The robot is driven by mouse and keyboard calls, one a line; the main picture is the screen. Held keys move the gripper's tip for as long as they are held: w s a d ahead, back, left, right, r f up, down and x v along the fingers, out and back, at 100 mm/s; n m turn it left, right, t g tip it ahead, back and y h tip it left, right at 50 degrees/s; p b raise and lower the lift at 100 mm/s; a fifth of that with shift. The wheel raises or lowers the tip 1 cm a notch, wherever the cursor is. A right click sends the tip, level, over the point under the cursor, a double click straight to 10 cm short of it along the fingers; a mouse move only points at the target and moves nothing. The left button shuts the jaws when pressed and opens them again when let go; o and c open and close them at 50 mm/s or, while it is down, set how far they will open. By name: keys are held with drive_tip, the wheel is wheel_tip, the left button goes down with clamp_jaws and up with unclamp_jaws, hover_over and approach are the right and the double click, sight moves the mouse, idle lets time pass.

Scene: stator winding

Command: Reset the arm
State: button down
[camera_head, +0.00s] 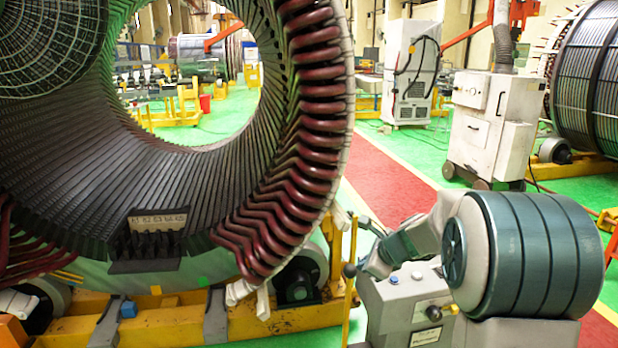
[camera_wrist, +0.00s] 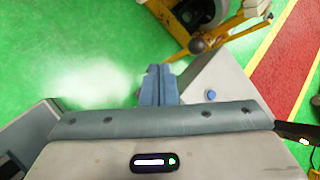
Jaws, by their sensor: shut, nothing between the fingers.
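My gripper (camera_wrist: 158,72) shows in the wrist view with its two blue-grey fingers side by side and shut, with nothing held. In the head view my gripper (camera_head: 376,264) is at the lower right, pointing down and left, partly hidden by my own arm. It is beside a grey box with buttons (camera_head: 398,298), to the right of the large stator and apart from it. The stator (camera_head: 322,100) is a big upright ring with dark slots and dark red coil ends. The box's blue button (camera_wrist: 211,95) shows right of the fingers in the wrist view.
A yellow frame (camera_head: 190,328) with rollers carries the stator. A small slotted holder (camera_head: 148,264) with labels stands inside the ring's bottom. A black ball-ended lever (camera_wrist: 198,45) is just beyond my fingers. White cabinets (camera_head: 490,125) stand behind; the green floor (camera_wrist: 65,50) at left is clear.

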drive_tip(key=s+a+r+n+g+h, duration=0.1)
drive_tip(key=s+a+r+n, duration=0.1)
drive_tip(key=s+n, duration=0.6)
drive_tip(key=s+a+r+n+g, duration=0.2)
drive_tip(key=s+n, duration=0.3)
drive_tip(key=s, duration=0.5)
drive_tip(key=s+d+f+n+h, duration=0.1)
drive_tip(key=s+d+n+h, duration=0.2)
drive_tip(key=s+n, duration=0.7)
drive_tip(key=s, duration=0.4)
drive_tip(key=shift+s+f+g, duration=0.15)
drive_tip(key=shift+g, duration=0.25)
